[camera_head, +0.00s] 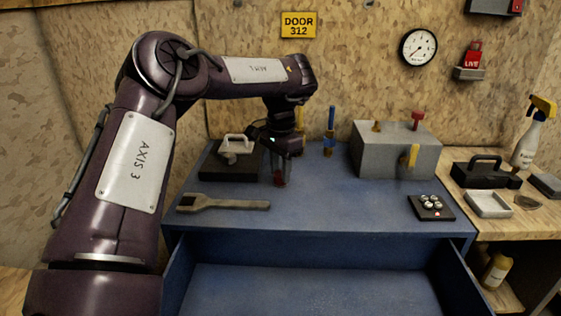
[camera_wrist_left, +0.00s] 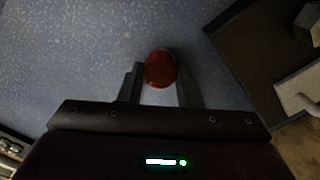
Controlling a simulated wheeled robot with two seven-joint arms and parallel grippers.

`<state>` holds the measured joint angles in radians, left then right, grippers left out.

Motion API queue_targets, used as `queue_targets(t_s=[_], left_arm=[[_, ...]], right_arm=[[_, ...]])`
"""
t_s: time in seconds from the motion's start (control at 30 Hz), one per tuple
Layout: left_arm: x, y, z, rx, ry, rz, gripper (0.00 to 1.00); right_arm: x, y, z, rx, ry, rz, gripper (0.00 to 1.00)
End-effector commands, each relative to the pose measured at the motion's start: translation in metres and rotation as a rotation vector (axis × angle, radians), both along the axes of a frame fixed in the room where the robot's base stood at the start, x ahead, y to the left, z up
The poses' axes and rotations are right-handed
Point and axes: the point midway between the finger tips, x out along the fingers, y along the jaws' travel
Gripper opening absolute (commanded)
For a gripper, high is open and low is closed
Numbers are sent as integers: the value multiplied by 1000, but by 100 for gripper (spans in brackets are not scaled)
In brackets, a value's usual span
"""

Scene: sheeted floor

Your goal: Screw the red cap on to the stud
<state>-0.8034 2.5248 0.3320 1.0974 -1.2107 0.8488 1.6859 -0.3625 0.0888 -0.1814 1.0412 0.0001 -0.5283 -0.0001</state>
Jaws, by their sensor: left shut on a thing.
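My left gripper (camera_head: 279,180) is over the blue bench top, pointing down, with its fingers on either side of the red cap (camera_head: 280,178). In the left wrist view the round red cap (camera_wrist_left: 160,69) sits between the two grey fingertips of the gripper (camera_wrist_left: 161,82), above the speckled blue surface. The gripper is shut on it. I cannot tell whether the cap touches the bench. I cannot make out the stud; what lies under the cap is hidden. My right gripper is not in view.
A dark tray with a pale handled piece (camera_head: 236,146) is close left of the gripper. A blue upright rod (camera_head: 331,118) and a grey box (camera_head: 396,152) stand to the right. The bench's front middle is clear; an open drawer (camera_head: 310,285) is below.

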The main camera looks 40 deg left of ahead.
Motion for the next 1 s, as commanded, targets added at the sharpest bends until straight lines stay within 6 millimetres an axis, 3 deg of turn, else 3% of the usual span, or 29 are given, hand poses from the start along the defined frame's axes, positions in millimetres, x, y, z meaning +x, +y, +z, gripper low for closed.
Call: queue_targets(t_s=[0.53, 0.8, 1.0], left_arm=[[-1, 0, 4, 2, 2, -714, 4], [-1, 0, 2, 2, 1, -1237, 4], [0, 0, 0, 3, -1, -1394, 4]], right_arm=[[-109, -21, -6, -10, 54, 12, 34], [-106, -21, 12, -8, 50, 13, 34], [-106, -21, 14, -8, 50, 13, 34]])
